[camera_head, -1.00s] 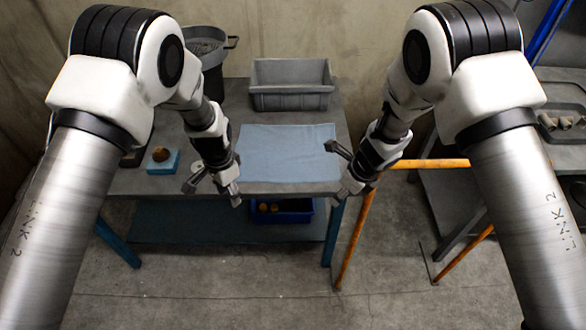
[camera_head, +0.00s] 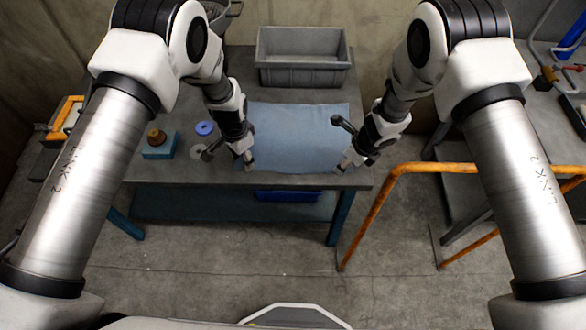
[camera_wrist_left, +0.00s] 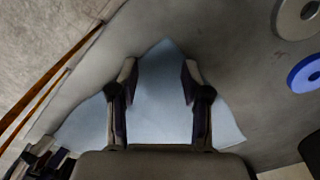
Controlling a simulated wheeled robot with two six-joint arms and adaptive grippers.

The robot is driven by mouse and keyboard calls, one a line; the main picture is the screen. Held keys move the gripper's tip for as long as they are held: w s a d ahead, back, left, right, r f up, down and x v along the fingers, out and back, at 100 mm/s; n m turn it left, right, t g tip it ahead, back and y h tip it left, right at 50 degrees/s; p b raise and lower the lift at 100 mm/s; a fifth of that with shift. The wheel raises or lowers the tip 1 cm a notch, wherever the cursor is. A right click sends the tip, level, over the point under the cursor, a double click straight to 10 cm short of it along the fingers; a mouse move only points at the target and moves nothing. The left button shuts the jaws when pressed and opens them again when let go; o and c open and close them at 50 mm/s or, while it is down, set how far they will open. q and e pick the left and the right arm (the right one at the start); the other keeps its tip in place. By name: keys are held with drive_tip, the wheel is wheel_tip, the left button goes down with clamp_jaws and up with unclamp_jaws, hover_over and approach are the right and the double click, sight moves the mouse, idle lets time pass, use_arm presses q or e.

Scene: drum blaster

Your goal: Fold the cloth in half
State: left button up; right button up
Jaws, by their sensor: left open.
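The light blue cloth (camera_head: 300,130) lies flat and unfolded on the grey table (camera_head: 200,180). My left gripper (camera_head: 227,160) is open at the cloth's near left corner. In the left wrist view, the cloth (camera_wrist_left: 160,110) shows between and beyond the spread fingers of my left gripper (camera_wrist_left: 159,75), with one corner pointing up between them. I cannot tell whether the fingers touch it. My right gripper (camera_head: 339,146) has its fingers spread at the near right corner. The left hand hides part of the cloth's left edge.
A grey bin (camera_head: 303,75) stands behind the cloth. A blue block with a brown piece (camera_head: 159,151), a blue ring (camera_head: 204,128) and a grey ring (camera_head: 197,151) lie to the left. An orange rail (camera_head: 430,168) stands at right. A blue bin (camera_head: 287,195) sits below.

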use_arm(q)
drive_tip(key=shift+s+r, duration=0.2)
drive_tip(key=shift+s, duration=0.05)
use_arm(e)
drive_tip(key=shift+s+d+r, duration=0.1)
drive_tip(key=shift+s+r, duration=0.1)
drive_tip(key=shift+s, duration=0.05)
use_arm(q)
drive_tip(key=shift+f+b, duration=0.35)
use_arm(e)
drive_tip(key=shift+f, duration=0.35)
use_arm(q)
drive_tip(key=shift+w, duration=0.1)
drive_tip(key=shift+c, duration=0.3)
use_arm(e)
drive_tip(key=shift+w, duration=0.1)
drive_tip(key=shift+c, duration=0.3)
use_arm(q)
clamp_jaws()
use_arm(e)
drive_tip(key=c, duration=0.8)
clamp_jaws()
